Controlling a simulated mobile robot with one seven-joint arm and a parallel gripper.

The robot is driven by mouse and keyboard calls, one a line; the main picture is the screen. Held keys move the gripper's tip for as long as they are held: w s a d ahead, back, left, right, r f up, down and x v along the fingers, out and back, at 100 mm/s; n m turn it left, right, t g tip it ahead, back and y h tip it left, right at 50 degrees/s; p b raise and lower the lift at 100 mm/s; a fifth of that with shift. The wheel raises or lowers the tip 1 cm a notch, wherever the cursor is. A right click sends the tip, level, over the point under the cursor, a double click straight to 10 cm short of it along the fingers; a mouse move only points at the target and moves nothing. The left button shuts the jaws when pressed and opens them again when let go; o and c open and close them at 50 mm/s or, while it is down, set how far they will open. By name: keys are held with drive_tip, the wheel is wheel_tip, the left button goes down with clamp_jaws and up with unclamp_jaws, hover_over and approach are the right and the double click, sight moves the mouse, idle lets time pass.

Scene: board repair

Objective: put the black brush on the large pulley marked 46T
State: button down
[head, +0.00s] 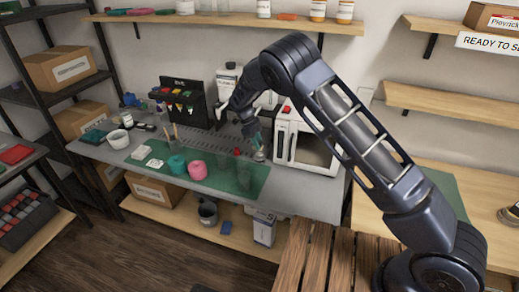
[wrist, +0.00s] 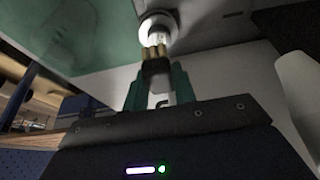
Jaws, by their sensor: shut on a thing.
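My gripper (wrist: 155,92) shows in the wrist view with its two green fingers shut on a small dark piece with tan, bristle-like ends, which looks like the black brush (wrist: 154,66). The tan ends reach a round pale grey piece (wrist: 158,24); I cannot tell whether they touch it. In the head view my gripper (head: 257,140) points down over the right part of the bench, just above a small round grey thing (head: 259,156). No 46T marking is legible, so I cannot tell whether this is the large pulley.
The grey bench (head: 225,207) carries a green mat (head: 207,185) with a teal roll (head: 177,165), a pink roll (head: 196,169) and clear cups. A white microwave-like box (head: 308,150) stands close right of my gripper. A black rack (head: 180,102) stands behind.

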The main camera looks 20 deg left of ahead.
wheel_tip(320, 180, down, 3)
drive_tip(key=shift+f, duration=0.1)
drive_tip(key=shift+w+d+f, duration=0.2)
drive_tip(key=shift+d+f, duration=0.05)
drive_tip(key=shift+d, duration=0.1)
drive_tip(key=c, duration=1.1)
unclamp_jaws()
drive_tip(key=shift+f, duration=0.15)
drive_tip(key=shift+r, duration=0.3)
drive_tip(key=shift+a+r, duration=1.15)
drive_tip(key=shift+r, duration=0.1)
drive_tip(key=a, duration=1.1)
drive_tip(key=shift+d, duration=0.1)
